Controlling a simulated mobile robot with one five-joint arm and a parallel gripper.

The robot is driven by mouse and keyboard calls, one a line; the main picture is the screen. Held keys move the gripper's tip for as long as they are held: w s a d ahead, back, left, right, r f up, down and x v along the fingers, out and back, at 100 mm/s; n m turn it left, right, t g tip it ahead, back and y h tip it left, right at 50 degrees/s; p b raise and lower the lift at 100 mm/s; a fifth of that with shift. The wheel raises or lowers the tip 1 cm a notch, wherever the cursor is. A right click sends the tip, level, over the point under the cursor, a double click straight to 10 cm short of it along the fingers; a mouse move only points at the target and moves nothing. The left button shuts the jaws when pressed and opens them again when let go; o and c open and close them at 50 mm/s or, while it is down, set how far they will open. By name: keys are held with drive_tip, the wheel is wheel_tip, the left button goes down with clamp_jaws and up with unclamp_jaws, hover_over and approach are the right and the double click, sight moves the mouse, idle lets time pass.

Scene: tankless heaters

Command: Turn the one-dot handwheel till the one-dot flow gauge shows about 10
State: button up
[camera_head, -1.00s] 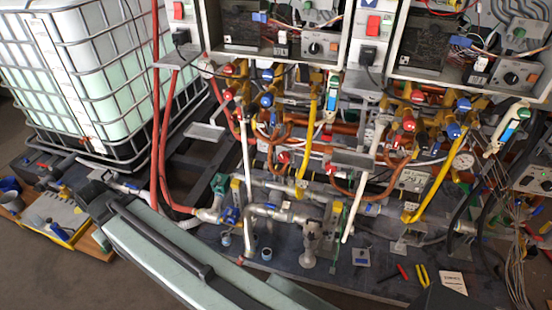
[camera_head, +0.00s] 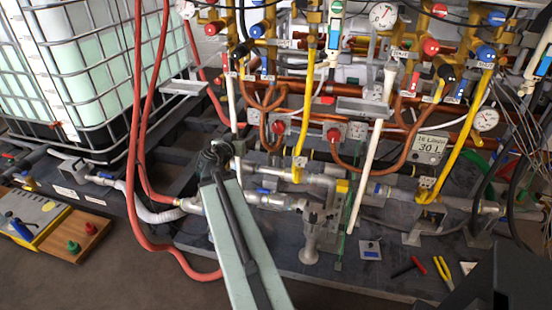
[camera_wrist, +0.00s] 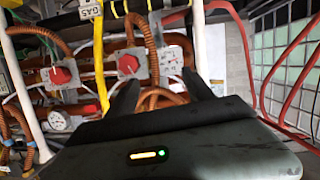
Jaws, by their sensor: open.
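Two red handwheels on grey plates show in the head view, the left one (camera_head: 278,128) and the right one (camera_head: 333,134). The wrist view shows two red handwheels, one (camera_wrist: 128,65) just beyond my left fingertip and another (camera_wrist: 60,74) farther left. I cannot read dots on either. A round white gauge (camera_head: 485,120) is at the right and another (camera_head: 383,15) at the top; their dots and readings are unclear. My gripper (camera_head: 217,158) is low and left of the handwheels, apart from them. In the wrist view its fingers (camera_wrist: 162,92) are open, with nothing held.
A white vertical pipe (camera_head: 363,180) and a yellow pipe (camera_head: 308,110) stand among copper hoses. Red hoses (camera_head: 138,150) hang at left, before the caged tank (camera_head: 85,70). A meter display (camera_head: 430,147) is at right. Tools (camera_head: 441,268) lie on the base's front.

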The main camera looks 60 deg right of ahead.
sight(278, 129)
drive_tip(key=s+d+f+m+t+h+b, duration=0.1)
drive_tip(key=s+d+f+h+b, duration=0.25)
drive_tip(key=s+d+b, duration=0.5)
drive_tip(key=shift+y, duration=0.25)
drive_tip(key=x, duration=0.4)
drive_tip(key=w+p+x, duration=0.1)
drive_tip(key=x, duration=0.4)
drive_tip(key=shift+w+f+p, duration=0.1)
drive_tip(key=shift+w+p, duration=0.2)
drive_tip(key=c, duration=1.1)
drive_tip(key=shift+a, duration=0.25)
drive_tip(key=shift+d, duration=0.15)
